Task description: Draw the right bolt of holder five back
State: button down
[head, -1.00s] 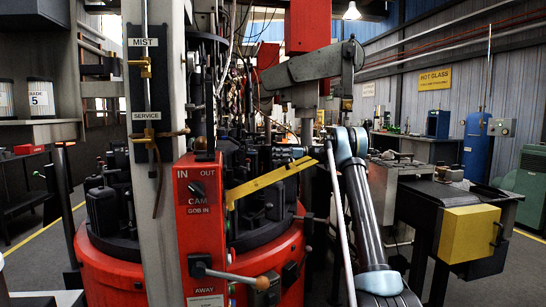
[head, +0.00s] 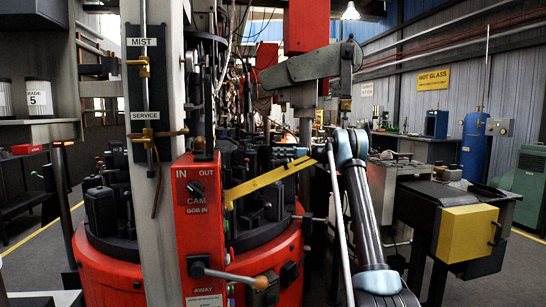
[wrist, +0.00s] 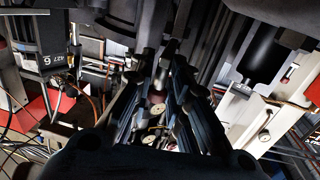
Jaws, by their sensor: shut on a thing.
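In the wrist view, the dark fingers of my gripper (wrist: 158,106) reach forward and are closed on a small reddish-brown round piece (wrist: 157,97), which looks like the end of a bolt. The fingers hide most of it, and I cannot read which holder it belongs to. A dark block with a numbered label (wrist: 53,61) is at the upper left, its digits unclear. In the head view, black mould holders (head: 105,208) stand around the red rotary machine (head: 115,270).
A red CAM control box (head: 198,225) and a grey post (head: 152,250) stand in front of the machine. A yellow bar (head: 262,184) slants across the holders. A yellow box (head: 467,233) is at the right. Dark machine parts crowd close around my fingers.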

jog(key=c, duration=1.7)
grip_release()
jog(key=shift+w+d, duration=0.15)
jog(key=shift+d, duration=0.1)
jog(key=d, duration=0.4)
jog(key=w+d, duration=0.1)
jog(key=d, duration=0.2)
jog(key=w+d, duration=0.1)
jog(key=d, duration=0.3)
jog(key=shift+d+f, duration=0.1)
jog(key=shift+d, duration=0.25)
jog(key=shift+s, duration=0.1)
